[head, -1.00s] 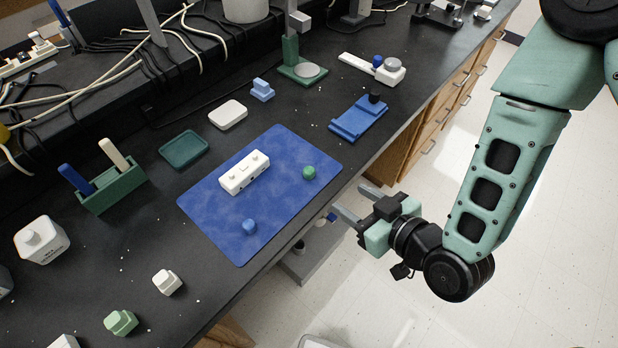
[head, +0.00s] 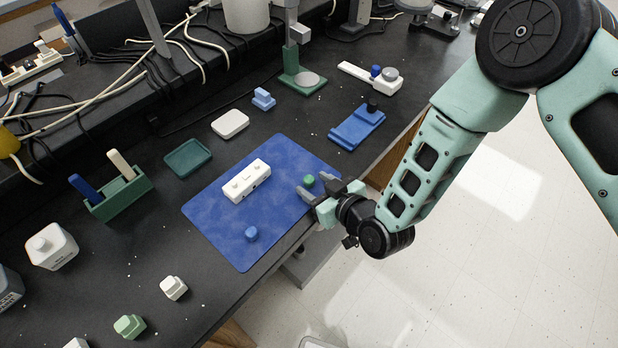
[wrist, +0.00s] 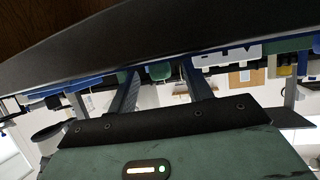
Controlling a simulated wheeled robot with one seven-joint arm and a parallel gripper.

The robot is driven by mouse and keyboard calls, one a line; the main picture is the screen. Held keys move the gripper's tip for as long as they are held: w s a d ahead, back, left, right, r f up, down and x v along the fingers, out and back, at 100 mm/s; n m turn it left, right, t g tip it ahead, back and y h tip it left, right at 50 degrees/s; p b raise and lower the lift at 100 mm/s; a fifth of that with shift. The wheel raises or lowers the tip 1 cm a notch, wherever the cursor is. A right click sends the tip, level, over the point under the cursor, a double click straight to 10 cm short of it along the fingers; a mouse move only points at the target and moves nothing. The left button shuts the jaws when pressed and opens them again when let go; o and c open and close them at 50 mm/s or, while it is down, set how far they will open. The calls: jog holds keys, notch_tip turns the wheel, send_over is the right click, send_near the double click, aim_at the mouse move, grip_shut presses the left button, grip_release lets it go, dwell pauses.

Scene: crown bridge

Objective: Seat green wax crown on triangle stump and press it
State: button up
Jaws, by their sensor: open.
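The green wax crown (head: 309,181) sits on the right part of the blue mat (head: 222,226). A blue crown (head: 252,234) lies near the mat's front edge. The white block (head: 247,181) with small stumps on its top lies on the mat, left of the green crown. Which stump is the triangle is too small to tell. My gripper (head: 305,193) is open and empty at the mat's right edge, its fingers pointing toward the green crown. In the wrist view the green crown (wrist: 160,71) shows between the two fingers, apart from them.
A blue stand (head: 357,127) lies behind my gripper. A green tray (head: 188,157) and a white dish (head: 230,124) stand behind the mat. A green holder (head: 120,198) with two sticks is at left. The front of the mat is mostly clear.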

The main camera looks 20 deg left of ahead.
jog(key=shift+c, duration=0.2)
jog(key=c, duration=1)
